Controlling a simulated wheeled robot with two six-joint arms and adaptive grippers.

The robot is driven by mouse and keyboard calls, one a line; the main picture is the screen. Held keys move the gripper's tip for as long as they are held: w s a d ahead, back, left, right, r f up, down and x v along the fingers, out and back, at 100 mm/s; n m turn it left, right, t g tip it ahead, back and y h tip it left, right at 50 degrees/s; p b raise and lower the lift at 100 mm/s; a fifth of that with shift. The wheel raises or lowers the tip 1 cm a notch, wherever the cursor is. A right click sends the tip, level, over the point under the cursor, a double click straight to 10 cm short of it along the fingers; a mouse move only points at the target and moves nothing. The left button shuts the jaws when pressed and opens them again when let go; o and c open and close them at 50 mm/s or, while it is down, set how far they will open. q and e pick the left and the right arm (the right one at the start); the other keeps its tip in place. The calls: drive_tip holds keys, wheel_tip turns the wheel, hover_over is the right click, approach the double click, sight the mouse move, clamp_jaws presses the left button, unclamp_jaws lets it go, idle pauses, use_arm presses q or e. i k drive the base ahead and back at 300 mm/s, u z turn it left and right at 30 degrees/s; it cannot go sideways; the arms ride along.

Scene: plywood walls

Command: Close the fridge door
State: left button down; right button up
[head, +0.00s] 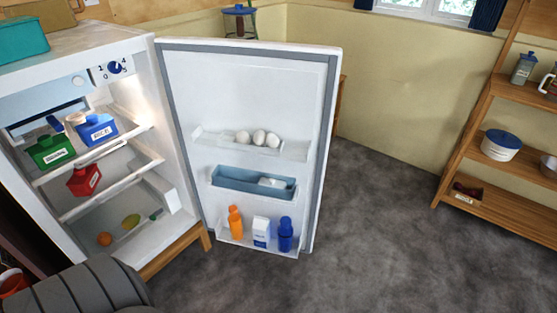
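The white fridge (173,130) stands at the left on a wooden stand. Its door (240,95) is wide open, swung out to the right so that its inner side faces me. The door shelves hold several eggs (259,138), a blue-grey bin (240,181), an orange bottle (235,221), a white carton (261,232) and a blue bottle (285,234). Inside the fridge are a blue container (97,130), a green container (52,150), a red container (84,180) and some fruit (130,221). Neither gripper shows in the head view.
A wooden shelf unit (480,165) stands at the right with a white pot (500,146) and jars. A teal box (22,40) sits on top of the fridge. The grey floor (385,235) between door and shelf is clear.

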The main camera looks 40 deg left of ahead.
sight(214, 86)
drive_tip(key=i, duration=4.05)
drive_tip(key=u, duration=4.45)
drive_tip(key=i, duration=1.05)
drive_tip(key=u, duration=1.5)
drive_tip(key=k, duration=0.45)
drive_tip(key=u, duration=0.05)
